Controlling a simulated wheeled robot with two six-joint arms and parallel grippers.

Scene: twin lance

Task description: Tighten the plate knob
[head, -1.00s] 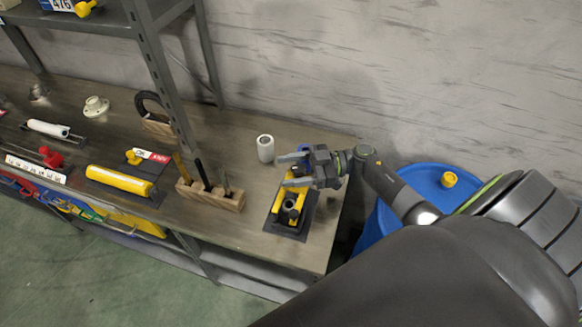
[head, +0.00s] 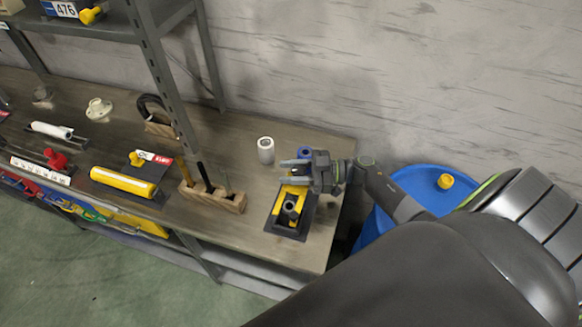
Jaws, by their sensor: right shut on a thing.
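A yellow fixture (head: 280,216) stands on a dark plate (head: 298,234) at the right end of the workbench. It has a black upright cylinder (head: 291,207) at its near end and a blue part (head: 305,152) at its far end. My right gripper (head: 286,172) is over the fixture, its fingers pointing left. It is shut on the plate knob, which the fingers and gripper body mostly hide. My left gripper is not in view.
A white cylinder (head: 265,150) stands close behind the fixture. A wooden block with upright tools (head: 212,196) is to its left, then a yellow cylinder (head: 124,182). A blue barrel (head: 409,180) stands beyond the bench's right end.

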